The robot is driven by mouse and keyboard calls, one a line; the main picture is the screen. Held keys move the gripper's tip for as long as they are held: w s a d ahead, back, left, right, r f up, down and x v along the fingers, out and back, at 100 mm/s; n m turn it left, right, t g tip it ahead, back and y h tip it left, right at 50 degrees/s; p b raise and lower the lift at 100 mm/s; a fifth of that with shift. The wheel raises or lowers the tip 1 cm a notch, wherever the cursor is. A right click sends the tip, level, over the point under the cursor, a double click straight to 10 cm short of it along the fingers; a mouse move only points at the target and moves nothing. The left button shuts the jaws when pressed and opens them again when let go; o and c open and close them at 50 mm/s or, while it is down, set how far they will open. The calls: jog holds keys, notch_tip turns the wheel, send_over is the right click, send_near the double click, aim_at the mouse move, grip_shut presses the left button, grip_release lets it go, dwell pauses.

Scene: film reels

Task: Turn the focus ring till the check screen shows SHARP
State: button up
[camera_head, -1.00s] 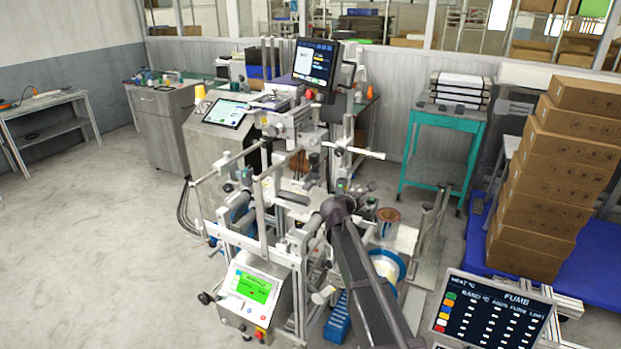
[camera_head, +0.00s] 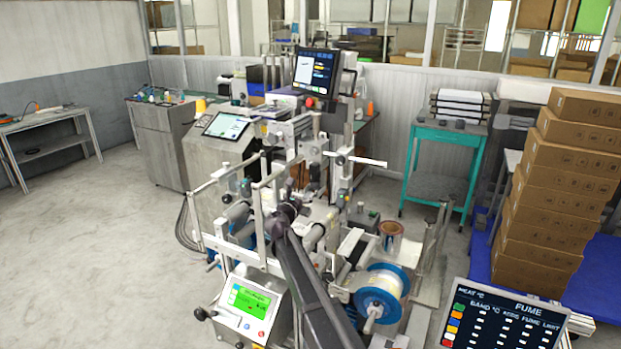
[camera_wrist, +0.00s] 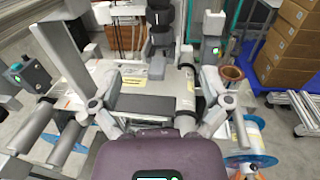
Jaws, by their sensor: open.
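My gripper (camera_wrist: 163,100) is open in the wrist view, with its two grey fingers spread wide and nothing between them. Beyond the fingers, at the top middle, stands a dark ribbed cylinder (camera_wrist: 160,22); it may carry the focus ring, but I cannot tell. In the head view my dark arm reaches into the machine frame, and the gripper there is hard to make out. A monitor (camera_head: 315,70) stands on top of the machine, and a green-lit display (camera_head: 254,300) sits at its front. I cannot read SHARP on either, nor tell which is the check screen.
A blue-flanged spool (camera_head: 381,290) and a copper-coloured roll (camera_head: 391,236) are right of my arm. Rails and posts crowd the machine. A tablet (camera_head: 226,125) lies behind it. Stacked cartons (camera_head: 570,165) and a screen headed FUME (camera_head: 503,318) stand at right. Floor at left is clear.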

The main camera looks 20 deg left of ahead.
aim_at(313, 178)
jog(key=w, duration=1.3)
jog(key=shift+w+a, duration=0.35)
jog(key=c, duration=1.2)
